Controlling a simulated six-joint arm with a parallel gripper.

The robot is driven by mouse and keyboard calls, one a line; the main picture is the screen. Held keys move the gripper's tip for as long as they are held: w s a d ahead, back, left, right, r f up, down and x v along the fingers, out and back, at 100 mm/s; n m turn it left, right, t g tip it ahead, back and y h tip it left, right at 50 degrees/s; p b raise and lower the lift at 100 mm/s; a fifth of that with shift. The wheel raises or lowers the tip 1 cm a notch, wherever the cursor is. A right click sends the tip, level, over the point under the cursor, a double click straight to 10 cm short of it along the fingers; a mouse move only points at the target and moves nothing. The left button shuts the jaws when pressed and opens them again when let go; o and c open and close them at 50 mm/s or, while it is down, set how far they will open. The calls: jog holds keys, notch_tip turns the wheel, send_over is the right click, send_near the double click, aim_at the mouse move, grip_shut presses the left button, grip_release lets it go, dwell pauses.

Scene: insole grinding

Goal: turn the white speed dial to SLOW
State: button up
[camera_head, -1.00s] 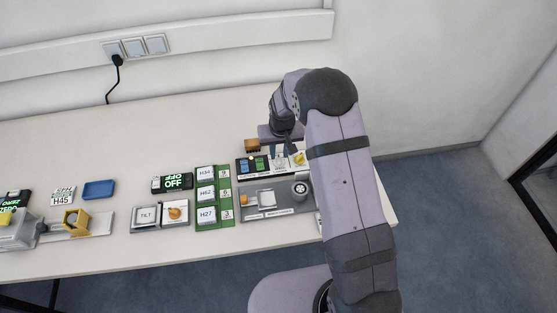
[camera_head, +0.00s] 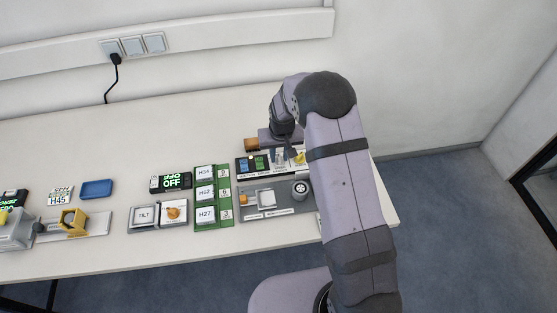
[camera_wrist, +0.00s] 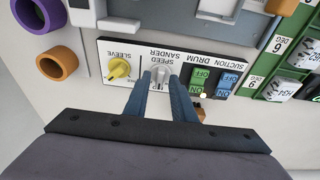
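The white speed dial (camera_wrist: 160,76) is on the control panel (camera_wrist: 140,88), at the SANDER SPEED label, which reads upside down in the wrist view. My gripper (camera_wrist: 160,78) points at the dial with its two blue-grey fingers apart, one on each side of it. I see a gap between the fingers and cannot make out a firm grip. The dial's pointer direction and its scale marks are partly hidden by the fingers. In the head view the panel (camera_head: 243,166) lies below my wrist, and my arm covers part of that area.
A yellow SLEEVE knob (camera_wrist: 119,68) sits close beside the dial. Green DRUM (camera_wrist: 199,79) and blue SUCTION (camera_wrist: 228,81) switches are on the other side. Orange (camera_wrist: 55,63) and purple (camera_wrist: 38,14) rings stand near the panel. The back of the table is clear.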

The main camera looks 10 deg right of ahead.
jog(key=shift+f, duration=0.4)
jog(key=shift+r, duration=0.15)
grip_shut()
